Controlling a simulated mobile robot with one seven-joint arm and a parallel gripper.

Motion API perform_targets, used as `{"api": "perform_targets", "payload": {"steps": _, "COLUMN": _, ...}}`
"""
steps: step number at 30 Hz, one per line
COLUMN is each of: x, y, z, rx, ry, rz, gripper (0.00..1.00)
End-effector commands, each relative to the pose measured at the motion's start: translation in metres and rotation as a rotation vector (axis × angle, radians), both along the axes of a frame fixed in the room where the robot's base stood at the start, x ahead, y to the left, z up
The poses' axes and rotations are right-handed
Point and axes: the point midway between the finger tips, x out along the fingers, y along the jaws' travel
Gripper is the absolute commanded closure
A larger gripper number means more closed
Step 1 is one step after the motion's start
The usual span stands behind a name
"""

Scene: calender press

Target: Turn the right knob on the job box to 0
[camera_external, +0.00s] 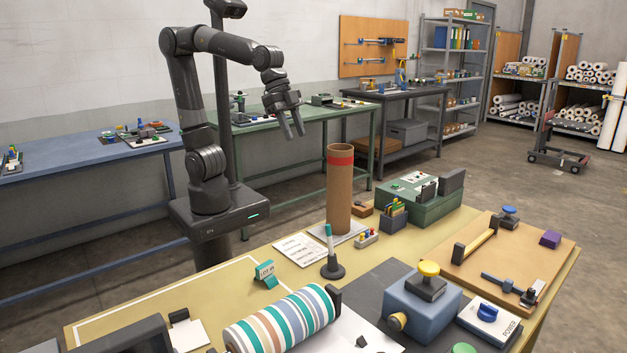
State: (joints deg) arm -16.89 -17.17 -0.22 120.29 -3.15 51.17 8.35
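My gripper (293,130) hangs in the air, fingers pointing down, above and behind the table. Its two fingers are apart with nothing between them. No box carries a readable job label. A green box (434,212) stands at the table's far side, with a pale marked panel (412,184) and dark upright parts on top. Its small details are too fine to tell knobs or a 0 mark. A blue-grey box (420,308) nearer the front has a yellow-topped button (429,268) and a tan knob (396,322) on its side. My gripper touches neither box.
A tall cardboard tube (340,190) with a red band stands between my gripper and the green box. A striped roll (281,321), a dark stand with a pen (332,266) and a white panel with a blue knob (488,313) are on the table (225,280).

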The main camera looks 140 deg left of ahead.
Motion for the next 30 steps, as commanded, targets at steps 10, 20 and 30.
{"api": "perform_targets", "payload": {"steps": 10, "x": 0.087, "y": 0.141, "z": -0.013, "rx": -0.008, "ry": 0.028, "rz": 0.133, "gripper": 0.63}}
{"api": "perform_targets", "payload": {"steps": 20, "x": 0.12, "y": 0.303, "z": -0.066, "rx": -0.02, "ry": 0.045, "rz": 0.253, "gripper": 0.63}}
{"api": "perform_targets", "payload": {"steps": 30, "x": 0.106, "y": 0.431, "z": -0.128, "rx": -0.03, "ry": 0.051, "rz": 0.343, "gripper": 0.63}}
